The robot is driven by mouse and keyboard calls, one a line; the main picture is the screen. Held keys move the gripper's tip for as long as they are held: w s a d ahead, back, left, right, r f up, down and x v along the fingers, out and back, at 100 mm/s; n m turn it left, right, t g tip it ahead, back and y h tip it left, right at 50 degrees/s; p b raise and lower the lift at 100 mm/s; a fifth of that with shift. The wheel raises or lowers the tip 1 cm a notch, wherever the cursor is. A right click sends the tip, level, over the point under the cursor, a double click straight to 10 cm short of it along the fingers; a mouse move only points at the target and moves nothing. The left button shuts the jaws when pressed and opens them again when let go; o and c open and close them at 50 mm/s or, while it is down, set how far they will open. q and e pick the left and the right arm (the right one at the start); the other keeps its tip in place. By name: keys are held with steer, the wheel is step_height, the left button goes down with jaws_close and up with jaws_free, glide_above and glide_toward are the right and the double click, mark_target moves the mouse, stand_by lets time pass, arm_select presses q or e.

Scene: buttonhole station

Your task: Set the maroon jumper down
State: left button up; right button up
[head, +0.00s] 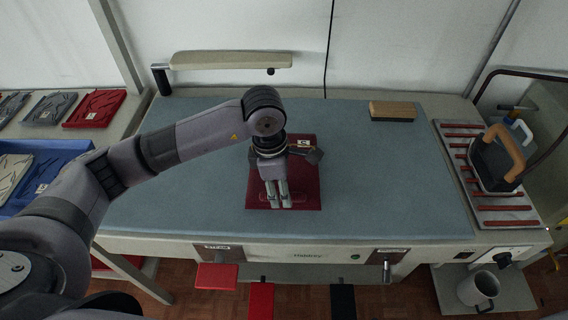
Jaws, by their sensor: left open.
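The maroon jumper (309,178) lies folded and flat on the blue-grey padded table top (400,190), near its middle. A small pale label shows at its upper part. My left gripper (280,204) is over the jumper, pointing down towards the front of the table, and hides its middle and left part. The gripper is open, its fingers only a little apart as seen from here. I cannot tell whether the fingertips touch the cloth. My right gripper is not in view.
An iron (495,160) stands on a red-barred rest at the right. A wooden block (392,111) lies at the back right. Folded garments (95,108) and a blue tray (75,147) are on the left. The padding right of the jumper is clear.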

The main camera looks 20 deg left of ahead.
arm_select(q)
steer(key=shift+d+f, duration=0.15)
steer(key=shift+f, duration=0.65)
steer(key=shift+c, duration=0.2)
jaws_close()
steer(key=shift+r, duration=0.1)
